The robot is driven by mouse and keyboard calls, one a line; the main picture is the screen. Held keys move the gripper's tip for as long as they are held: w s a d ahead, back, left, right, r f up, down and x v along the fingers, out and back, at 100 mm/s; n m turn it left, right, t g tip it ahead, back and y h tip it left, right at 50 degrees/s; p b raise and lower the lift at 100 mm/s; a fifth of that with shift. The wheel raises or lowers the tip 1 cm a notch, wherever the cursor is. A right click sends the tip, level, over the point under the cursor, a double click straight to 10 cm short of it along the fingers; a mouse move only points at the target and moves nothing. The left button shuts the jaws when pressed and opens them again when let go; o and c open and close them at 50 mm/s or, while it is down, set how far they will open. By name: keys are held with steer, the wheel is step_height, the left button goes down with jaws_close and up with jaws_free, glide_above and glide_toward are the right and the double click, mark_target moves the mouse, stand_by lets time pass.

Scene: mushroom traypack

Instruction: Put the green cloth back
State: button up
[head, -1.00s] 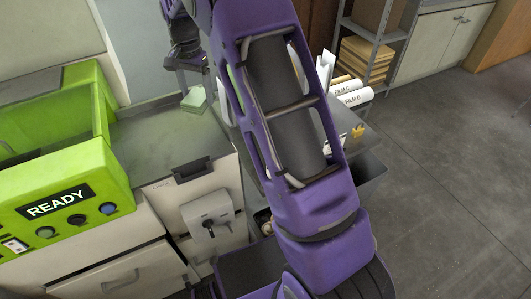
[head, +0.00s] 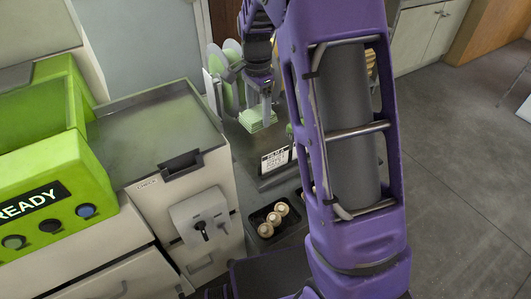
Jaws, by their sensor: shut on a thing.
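The green cloth (head: 258,121) is a pale green folded pad in the upper middle of the head view. My gripper (head: 266,100) is above it, pointing down, with its fingers shut on the cloth. The cloth is near or over the grey surface beside the metal-topped cabinet. I cannot tell whether it touches anything below. My purple arm hides much of the area to the right of it.
The cabinet's metal top (head: 150,125) is bare. A black tray (head: 262,231) of brown mushrooms and a small label display (head: 275,160) sit nearer. Pale green discs (head: 229,80) stand just left of my gripper. The green machine (head: 50,160) is at left.

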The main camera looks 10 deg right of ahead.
mark_target(261, 149)
steer(key=shift+s+d+f, duration=0.15)
steer(key=shift+d+f, duration=0.05)
steer(key=shift+f, duration=0.05)
steer(key=shift+d+f+m, duration=0.1)
steer(key=shift+f+m, duration=0.2)
steer(key=shift+m, duration=0.1)
step_height(261, 149, down, 10)
steer(key=shift+r+b, duration=0.25)
steer(key=shift+b, duration=0.75)
steer(key=shift+f, duration=0.2)
steer(key=o, duration=1)
step_height(261, 149, up, 12)
steer(key=shift+r+p, duration=0.25)
steer(key=shift+p, duration=0.8)
